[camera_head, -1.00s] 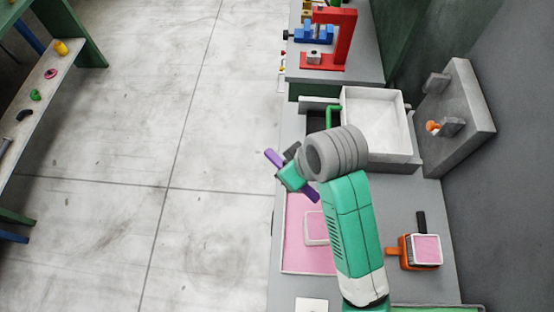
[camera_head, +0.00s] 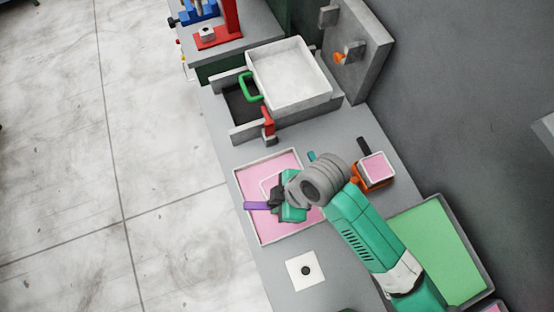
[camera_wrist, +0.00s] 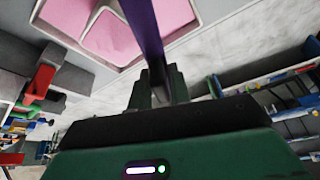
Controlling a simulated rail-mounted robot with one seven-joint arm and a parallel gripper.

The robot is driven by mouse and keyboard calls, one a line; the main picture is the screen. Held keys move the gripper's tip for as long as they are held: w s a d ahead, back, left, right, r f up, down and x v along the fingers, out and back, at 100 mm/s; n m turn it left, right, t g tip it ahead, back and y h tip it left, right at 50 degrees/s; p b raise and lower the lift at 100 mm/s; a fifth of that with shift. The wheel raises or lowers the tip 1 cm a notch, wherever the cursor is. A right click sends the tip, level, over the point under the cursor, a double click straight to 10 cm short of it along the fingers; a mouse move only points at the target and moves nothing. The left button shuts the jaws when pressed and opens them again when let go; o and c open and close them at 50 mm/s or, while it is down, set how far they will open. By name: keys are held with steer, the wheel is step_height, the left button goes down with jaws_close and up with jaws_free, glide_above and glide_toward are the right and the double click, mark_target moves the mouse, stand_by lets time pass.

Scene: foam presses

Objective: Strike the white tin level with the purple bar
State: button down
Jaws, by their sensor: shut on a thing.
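My gripper (camera_head: 285,200) is shut on the purple bar (camera_head: 257,205), whose near end sticks out to the left over the pink-floored tray (camera_head: 248,221). The white tin (camera_head: 266,186) shows as a pale square rim around pink inside that tray, partly hidden by my gripper. In the wrist view the purple bar (camera_wrist: 143,25) runs up from between the jaws (camera_wrist: 158,85), across the view beside the white tin (camera_wrist: 112,38). I cannot tell whether the bar touches the rim.
An orange holder (camera_head: 361,181) with a pink-topped square stands right of the tray. A large white box (camera_head: 290,80) with a green handle is behind. A green-floored tray (camera_head: 440,250) lies right of my arm. A white plate (camera_head: 305,270) lies in front.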

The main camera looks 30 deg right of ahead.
steer(key=shift+f+b, duration=1.5)
steer(key=shift+f, duration=0.8)
steer(key=shift+w+d+r, duration=0.1)
steer(key=shift+w+r, duration=0.05)
steer(key=shift+w, duration=0.1)
steer(key=shift+w+d+b, duration=2)
steer(key=shift+w+d, duration=0.85)
steer(key=shift+w, duration=2.5)
steer(key=shift+r+p, duration=2)
steer(key=shift+r, duration=0.2)
